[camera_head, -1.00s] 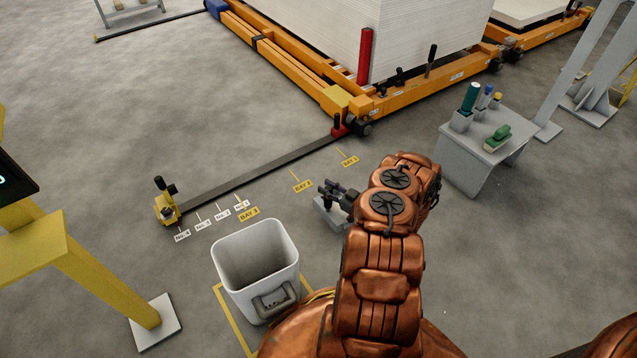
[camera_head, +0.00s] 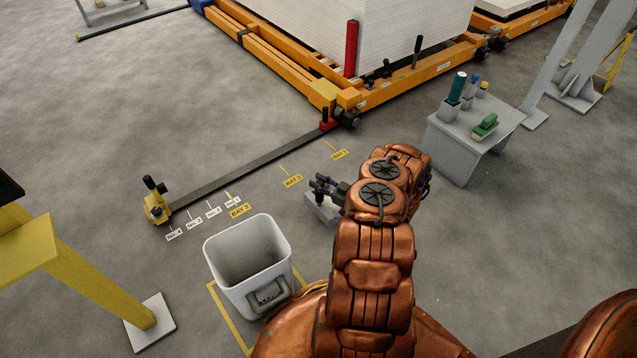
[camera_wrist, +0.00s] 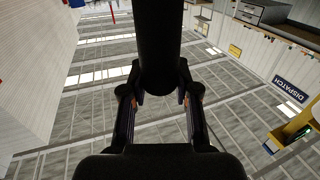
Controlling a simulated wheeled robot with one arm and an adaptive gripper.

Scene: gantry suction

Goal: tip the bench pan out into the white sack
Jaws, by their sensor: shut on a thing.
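My gripper (camera_head: 326,187) is in the middle of the head view, beyond the white container, shut on the bench pan's dark handle. The pale grey pan (camera_head: 321,209) hangs just below the fingers, partly hidden by my wrist; its contents cannot be seen. In the wrist view a thick dark round bar, seemingly the handle (camera_wrist: 158,50), runs between the fingers. The white sack (camera_head: 219,268) looks like an open-topped, stiff white container with a grey handle on its front. It stands upright on the floor, left of my arm and apart from the pan.
A grey bench (camera_head: 451,155) with bottles and a green brush (camera_head: 485,125) stands at right. An orange gantry frame (camera_head: 405,83) carries a white stack behind. A dark floor rail (camera_head: 250,165) crosses beyond the container. A yellow post (camera_head: 100,285) stands at left.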

